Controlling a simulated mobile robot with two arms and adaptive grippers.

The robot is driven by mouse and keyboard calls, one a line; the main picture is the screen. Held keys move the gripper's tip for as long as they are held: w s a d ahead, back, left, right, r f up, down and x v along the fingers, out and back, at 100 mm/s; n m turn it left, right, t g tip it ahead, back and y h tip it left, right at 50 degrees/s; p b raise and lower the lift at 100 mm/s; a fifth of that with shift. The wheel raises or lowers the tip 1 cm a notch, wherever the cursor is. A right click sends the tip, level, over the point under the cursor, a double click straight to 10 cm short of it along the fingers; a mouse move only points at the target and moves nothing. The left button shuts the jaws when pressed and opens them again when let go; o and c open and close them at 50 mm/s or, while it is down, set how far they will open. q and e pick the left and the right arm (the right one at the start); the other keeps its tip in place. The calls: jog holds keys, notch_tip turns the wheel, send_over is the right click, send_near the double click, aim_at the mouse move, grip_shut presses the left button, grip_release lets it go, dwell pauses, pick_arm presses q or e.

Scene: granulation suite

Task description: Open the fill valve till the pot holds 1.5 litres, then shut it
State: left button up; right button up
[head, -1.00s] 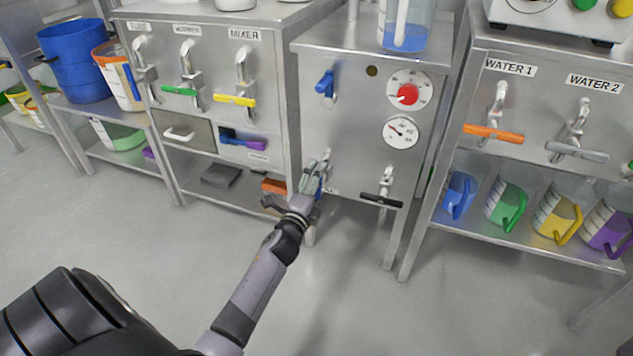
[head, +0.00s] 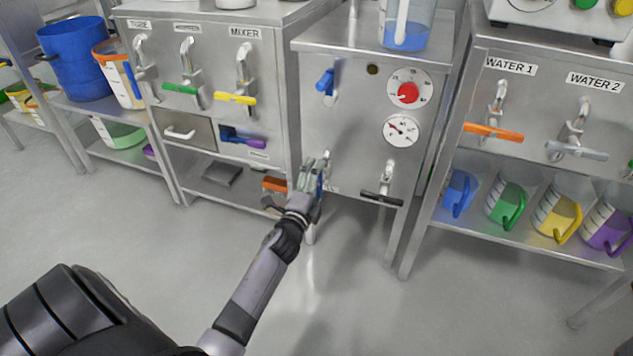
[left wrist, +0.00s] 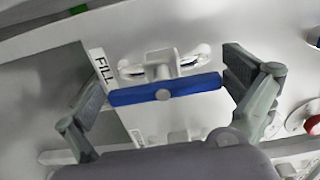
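The fill valve's blue bar handle (left wrist: 165,90) lies lengthwise between the fingers of my left gripper (left wrist: 166,98) in the left wrist view, beside a FILL label (left wrist: 103,67). The fingers are apart. The right fingertip is very close to one end of the handle; contact is unclear. In the head view my left gripper (head: 312,180) is at the lower left of the steel cabinet front (head: 350,140), partly hiding the blue handle (head: 320,184). No vessel is clearly marked as the pot. My right gripper is not in view.
A jug with blue liquid (head: 405,35) stands on the cabinet. A red knob (head: 408,93), a gauge (head: 402,131), another blue handle (head: 325,82) and a black-handled tap (head: 381,198) are on its front. Water taps (head: 494,132) are at right. The floor in front is clear.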

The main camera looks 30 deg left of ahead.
pick_arm(q)
jog(key=v, duration=1.2)
dwell(6.8)
